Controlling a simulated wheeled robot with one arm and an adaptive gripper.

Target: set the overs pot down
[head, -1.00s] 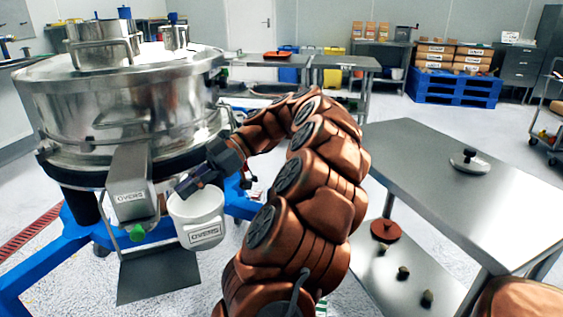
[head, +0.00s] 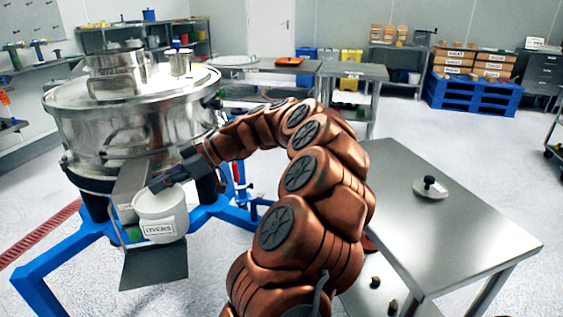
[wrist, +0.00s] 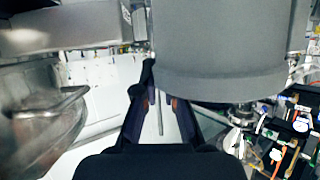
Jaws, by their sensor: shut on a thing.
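The overs pot (head: 161,229) is a white round pot with an OVERS label, upright in the head view. My gripper (head: 160,184) is at its upper rim, shut on it. The pot is over the dark plate (head: 155,270) low on the sifter; I cannot tell whether its base touches. The steel outlet chute (head: 128,180) is just above and left, partly overlapped by the pot and gripper. In the wrist view my gripper's dark fingers (wrist: 160,102) point forward beside a large grey rounded body, which appears to be the pot (wrist: 222,50).
The steel sifter (head: 130,128) stands behind the pot on a blue frame (head: 60,270). A steel table (head: 440,235) stands at right with a round lid (head: 430,188) on it.

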